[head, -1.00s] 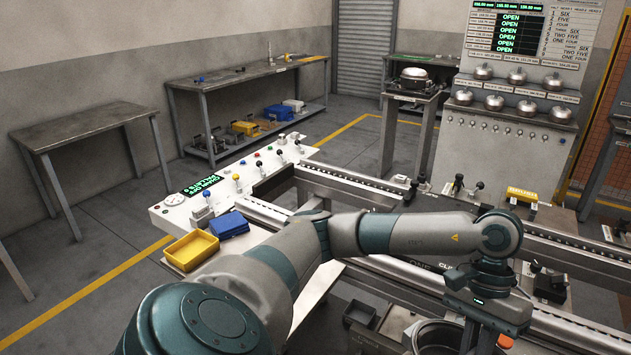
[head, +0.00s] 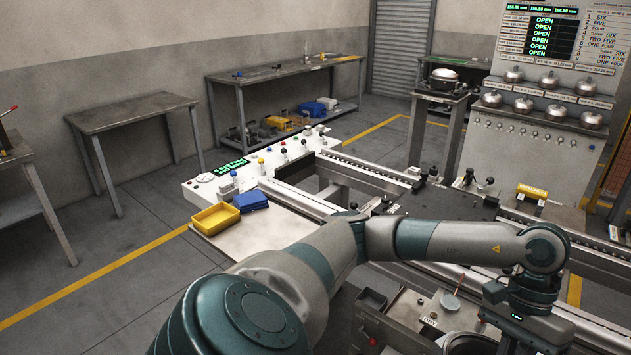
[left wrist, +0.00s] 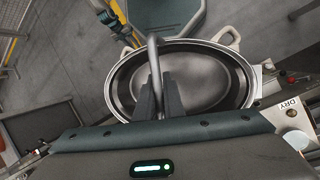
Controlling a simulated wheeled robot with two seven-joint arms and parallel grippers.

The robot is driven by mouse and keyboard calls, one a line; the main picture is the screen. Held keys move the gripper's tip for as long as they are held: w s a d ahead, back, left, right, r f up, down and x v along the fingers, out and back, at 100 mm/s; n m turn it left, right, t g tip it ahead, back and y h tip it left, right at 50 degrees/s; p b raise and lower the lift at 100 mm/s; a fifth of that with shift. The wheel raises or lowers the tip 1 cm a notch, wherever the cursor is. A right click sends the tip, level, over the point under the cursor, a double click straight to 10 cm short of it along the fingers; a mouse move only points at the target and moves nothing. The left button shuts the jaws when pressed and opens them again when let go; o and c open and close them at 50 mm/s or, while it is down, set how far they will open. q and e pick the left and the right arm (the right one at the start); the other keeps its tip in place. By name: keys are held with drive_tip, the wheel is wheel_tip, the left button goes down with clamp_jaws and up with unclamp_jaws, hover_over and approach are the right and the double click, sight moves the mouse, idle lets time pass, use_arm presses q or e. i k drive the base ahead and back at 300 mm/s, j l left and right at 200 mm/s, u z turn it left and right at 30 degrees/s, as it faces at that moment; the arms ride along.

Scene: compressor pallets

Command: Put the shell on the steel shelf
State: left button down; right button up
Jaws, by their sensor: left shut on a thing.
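The shell is a round, deep metal bowl with pale lugs on its rim. In the left wrist view the shell (left wrist: 205,75) sits just beyond my left gripper (left wrist: 160,95), whose fingers are shut by a bent grey tube at the rim. In the head view the shell's rim (head: 470,342) shows at the bottom edge, below my left wrist; the fingertips are hidden there. A long steel bench (head: 285,68) with a lower shelf (head: 290,128) stands at the back wall. A bare steel table (head: 132,108) stands left of it. I cannot tell which is the steel shelf. My right gripper is out of view.
A conveyor with a dark plate (head: 450,205) runs across the middle. A test stand (head: 530,125) is at the right. Open floor (head: 100,270) lies at the left.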

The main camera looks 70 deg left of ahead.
sight(274, 247)
drive_tip(key=u, duration=1.7)
drive_tip(key=i, duration=0.1)
